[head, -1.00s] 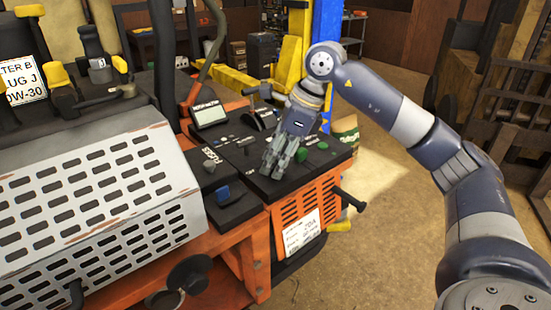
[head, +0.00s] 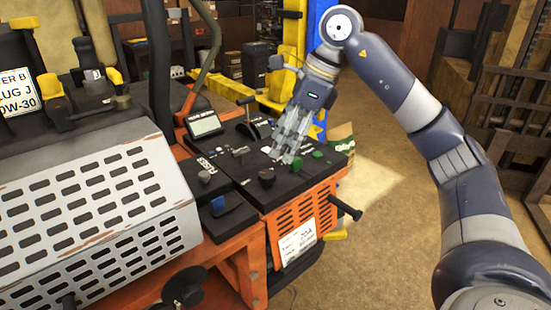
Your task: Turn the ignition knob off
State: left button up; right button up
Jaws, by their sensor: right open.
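The mower's black control panel (head: 228,160) carries several switches and knobs. A round black knob (head: 267,178) stands near its front edge; it may be the ignition knob, but its label is too small to read. My right gripper (head: 283,153) is open and points down over the panel, behind and to the right of this knob and apart from it. A green knob (head: 321,154) lies just right of its fingers. The fingers hide part of the panel. My left gripper is not in view.
A small display (head: 205,125) and a black lever (head: 248,112) stand behind the panel. A blue-topped switch (head: 218,204) is at its front left. A perforated metal cover (head: 90,200) fills the left. Open floor (head: 385,220) lies to the right.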

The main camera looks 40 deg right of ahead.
jog(key=v, duration=0.4)
dwell(0.5)
